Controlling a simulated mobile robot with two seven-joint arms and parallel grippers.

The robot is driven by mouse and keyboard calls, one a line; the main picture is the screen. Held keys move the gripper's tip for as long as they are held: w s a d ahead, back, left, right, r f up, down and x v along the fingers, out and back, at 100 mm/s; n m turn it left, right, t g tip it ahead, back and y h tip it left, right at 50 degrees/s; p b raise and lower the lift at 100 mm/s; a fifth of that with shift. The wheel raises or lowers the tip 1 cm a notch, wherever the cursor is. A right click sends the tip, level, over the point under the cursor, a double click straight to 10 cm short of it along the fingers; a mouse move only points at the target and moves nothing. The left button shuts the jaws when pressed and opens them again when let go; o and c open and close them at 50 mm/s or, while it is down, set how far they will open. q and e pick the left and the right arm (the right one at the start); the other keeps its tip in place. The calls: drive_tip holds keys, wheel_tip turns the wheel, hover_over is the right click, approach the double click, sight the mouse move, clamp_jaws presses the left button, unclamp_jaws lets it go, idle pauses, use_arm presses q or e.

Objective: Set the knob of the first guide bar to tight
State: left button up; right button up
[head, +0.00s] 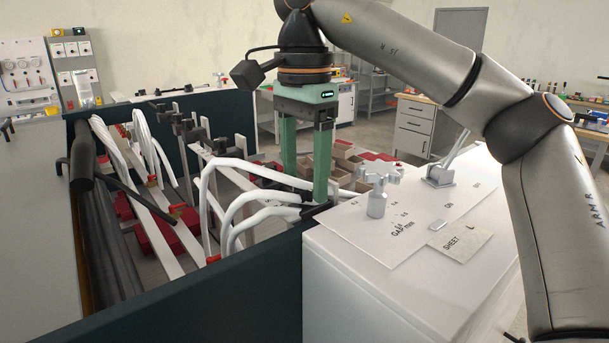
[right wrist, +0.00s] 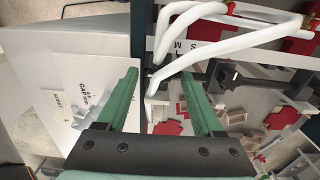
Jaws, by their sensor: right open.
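My right gripper (head: 306,188) hangs pointing down beside the white panel's left edge. Its two green fingers are apart, with nothing held between them; the gripper also shows in the right wrist view (right wrist: 160,76). Several white bent bars (head: 240,205) arch over the bay, some just left of the fingers. In the right wrist view, white bars (right wrist: 225,45) cross beyond the fingertips, above a pale rail marked with letters. A dark fitting (right wrist: 223,76) sits by that rail. I cannot tell which part is the first guide bar's knob or how it is set. My left gripper is out of view.
A grey star-shaped knob (head: 379,180) stands on the white panel (head: 350,245) by a "GAP mm" scale, close right of the fingers. A lever (head: 440,175) is behind it. A dark blue wall (head: 240,300) edges the bay. Red parts (head: 165,235) lie lower inside.

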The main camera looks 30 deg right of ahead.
drive_tip(key=shift+f, duration=0.3)
clamp_jaws()
idle(0.5)
